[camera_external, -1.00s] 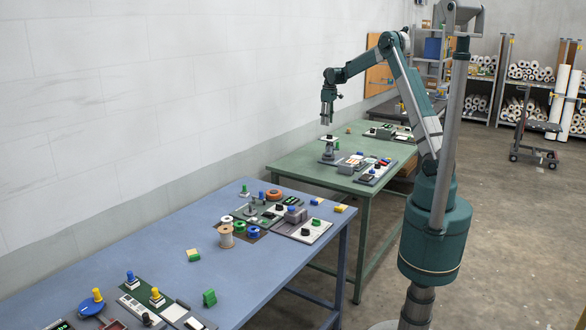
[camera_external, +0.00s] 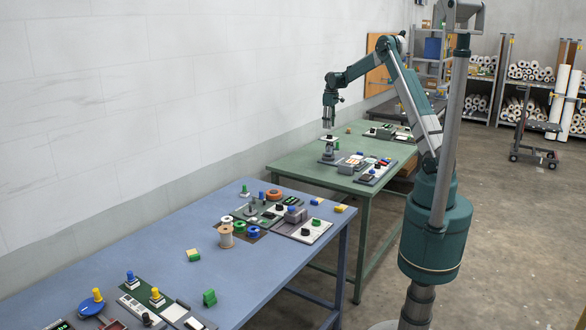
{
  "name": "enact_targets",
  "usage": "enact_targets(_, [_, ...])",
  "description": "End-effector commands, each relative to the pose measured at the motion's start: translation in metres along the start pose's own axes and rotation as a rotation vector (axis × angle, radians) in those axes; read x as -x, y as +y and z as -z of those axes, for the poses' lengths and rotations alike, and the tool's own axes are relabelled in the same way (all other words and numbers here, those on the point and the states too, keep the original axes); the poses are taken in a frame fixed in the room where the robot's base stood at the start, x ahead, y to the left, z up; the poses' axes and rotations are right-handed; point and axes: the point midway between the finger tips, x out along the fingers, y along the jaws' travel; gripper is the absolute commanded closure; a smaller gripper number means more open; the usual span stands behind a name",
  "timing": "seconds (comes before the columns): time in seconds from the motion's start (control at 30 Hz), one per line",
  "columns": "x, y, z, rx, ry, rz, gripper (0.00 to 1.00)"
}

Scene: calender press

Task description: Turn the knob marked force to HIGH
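My gripper (camera_external: 328,121) points straight down over the green table, just above a grey stand (camera_external: 328,157) with a round white dial plate (camera_external: 329,141) on top. A small dark knob at the middle of the plate is right under the fingertips; I cannot tell whether they touch it. The marking on the dial is too small to read, so I cannot confirm that it is the force knob. The fingers are too small to show whether they are open or shut.
The green table (camera_external: 300,172) also bears control panels with buttons (camera_external: 376,172) right of the stand and another panel (camera_external: 383,132) behind. The blue table (camera_external: 150,248) in front holds spools (camera_external: 226,236), knobs and small blocks.

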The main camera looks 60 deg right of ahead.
Motion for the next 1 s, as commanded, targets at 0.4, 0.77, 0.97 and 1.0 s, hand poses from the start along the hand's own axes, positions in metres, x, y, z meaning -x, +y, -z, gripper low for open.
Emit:
enact_targets(0.4, [-0.048, 0.000, 0.000, 0.000, 0.000, 0.000, 0.61])
enact_targets(0.77, [-0.064, 0.000, 0.000, 0.000, 0.000, 0.000, 0.61])
enact_targets(0.97, [-0.064, 0.000, 0.000, 0.000, 0.000, 0.000, 0.61])
enact_targets(1.0, [-0.064, 0.000, 0.000, 0.000, 0.000, 0.000, 0.66])
